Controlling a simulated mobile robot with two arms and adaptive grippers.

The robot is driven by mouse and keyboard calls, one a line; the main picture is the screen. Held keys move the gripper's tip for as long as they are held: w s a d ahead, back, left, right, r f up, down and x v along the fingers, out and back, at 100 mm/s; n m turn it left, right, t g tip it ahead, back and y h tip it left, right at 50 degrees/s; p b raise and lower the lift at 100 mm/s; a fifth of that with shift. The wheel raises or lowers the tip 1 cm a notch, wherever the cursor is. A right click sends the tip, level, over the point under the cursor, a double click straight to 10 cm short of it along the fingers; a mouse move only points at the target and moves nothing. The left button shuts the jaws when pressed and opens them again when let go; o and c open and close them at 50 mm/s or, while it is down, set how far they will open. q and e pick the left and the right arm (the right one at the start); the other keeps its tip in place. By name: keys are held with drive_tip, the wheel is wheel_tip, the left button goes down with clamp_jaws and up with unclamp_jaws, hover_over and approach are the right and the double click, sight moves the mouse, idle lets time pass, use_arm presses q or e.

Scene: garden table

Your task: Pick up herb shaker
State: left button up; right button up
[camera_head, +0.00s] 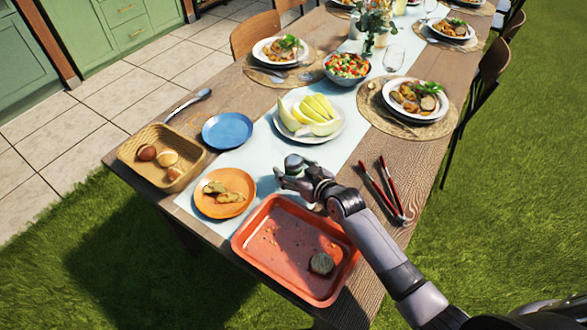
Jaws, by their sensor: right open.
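A small grey, rounded thing (294,162), which looks like the herb shaker, stands on the pale table runner just in front of the plate of melon slices. My right gripper (284,178) is low over the runner, right at this thing, with its fingers open and close beside it. The fingers hide its lower part, and I cannot tell whether they touch it. My right arm comes in from the lower right. My left gripper is not in view.
A red tray (262,272) with a dark round piece (321,263) lies nearest. An orange plate (224,207), blue plate (227,130), bread basket (140,174) and melon plate (338,132) stand around the gripper. Red-handled tongs (378,183) lie to the right.

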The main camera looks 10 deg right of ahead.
drive_tip(key=shift+c, duration=0.6)
drive_tip(key=c, duration=1.2)
